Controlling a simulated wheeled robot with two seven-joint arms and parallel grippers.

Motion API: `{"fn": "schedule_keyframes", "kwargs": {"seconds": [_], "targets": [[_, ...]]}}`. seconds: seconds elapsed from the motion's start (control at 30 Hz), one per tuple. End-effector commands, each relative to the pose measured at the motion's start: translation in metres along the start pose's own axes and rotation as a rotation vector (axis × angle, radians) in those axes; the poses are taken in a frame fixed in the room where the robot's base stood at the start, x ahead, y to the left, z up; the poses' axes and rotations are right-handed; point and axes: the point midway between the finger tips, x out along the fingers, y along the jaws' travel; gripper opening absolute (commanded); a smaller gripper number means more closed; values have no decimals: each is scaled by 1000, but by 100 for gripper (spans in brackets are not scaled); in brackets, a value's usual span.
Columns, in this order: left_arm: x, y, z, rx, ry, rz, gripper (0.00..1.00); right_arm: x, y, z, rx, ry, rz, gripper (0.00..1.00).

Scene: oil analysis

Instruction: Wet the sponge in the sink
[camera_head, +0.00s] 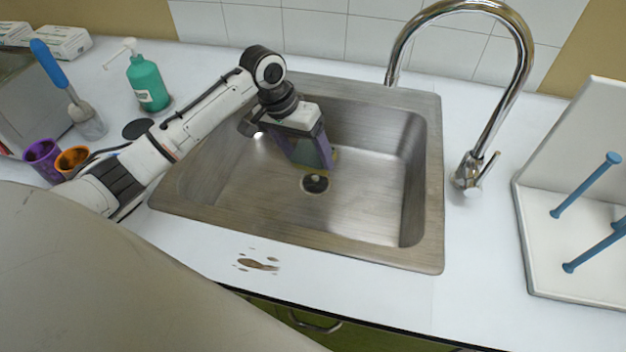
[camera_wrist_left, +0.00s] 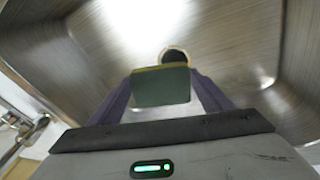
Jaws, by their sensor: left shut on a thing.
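The steel sink (camera_head: 375,195) is set into the white counter. My left gripper (camera_head: 312,155) reaches down into the basin from the left, shut on the sponge. The sponge (camera_wrist_left: 160,86) shows in the left wrist view as a dark green block with a yellowish edge, held between the two purple fingers. In the head view it is mostly hidden by the fingers. It is near the drain (camera_head: 314,184), and I cannot tell whether it touches the basin floor. The chrome faucet (camera_head: 515,75) arches over the back right. No water stream shows. My right gripper is not in view.
A brown stain (camera_head: 257,264) lies on the counter in front of the sink. A green bottle (camera_head: 147,84), purple cup (camera_head: 43,158) and orange cup (camera_head: 72,160) stand at left. A white rack with blue pegs (camera_head: 585,185) stands at right.

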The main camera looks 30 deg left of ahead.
Motion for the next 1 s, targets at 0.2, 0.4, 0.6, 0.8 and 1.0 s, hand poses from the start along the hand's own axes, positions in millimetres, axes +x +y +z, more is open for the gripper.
{"fn": "schedule_keyframes", "kwargs": {"seconds": [0.2, 0.4, 0.6, 0.8, 1.0], "targets": [[-18, 4, -4, 0, 2, 0, 55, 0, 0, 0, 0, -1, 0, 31], [-33, 7, -8, 0, 3, 1, 55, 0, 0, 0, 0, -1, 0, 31], [-48, 10, -11, 1, 3, 0, 55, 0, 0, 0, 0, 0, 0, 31], [-64, 14, -14, 0, 2, 1, 55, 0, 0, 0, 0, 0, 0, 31], [-79, 17, -18, 0, 2, 0, 55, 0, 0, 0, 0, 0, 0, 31]]}}
